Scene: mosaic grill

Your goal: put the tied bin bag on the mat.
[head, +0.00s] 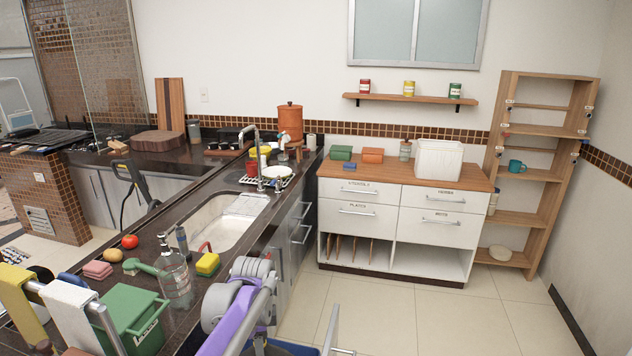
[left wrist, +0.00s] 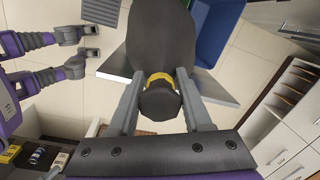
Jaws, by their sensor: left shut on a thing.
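The tied bin bag (left wrist: 160,35) is dark grey with a yellow tie (left wrist: 159,77) round its neck, in the left wrist view. My left gripper (left wrist: 159,92) is shut on the bag's neck, one finger on each side, with the gathered top between the fingers and my palm. The bag's far end runs out of the top of the view. A grey flat panel (left wrist: 116,67) shows behind the bag on both sides; I cannot tell whether it is the mat.
A blue bin (left wrist: 217,30) stands beside the bag. White drawers (left wrist: 285,150) are at the lower right of the wrist view. The dark counter (head: 135,205) with sink (head: 215,222) runs along the left. Tiled floor (head: 430,315) is clear before the white cabinet (head: 357,218).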

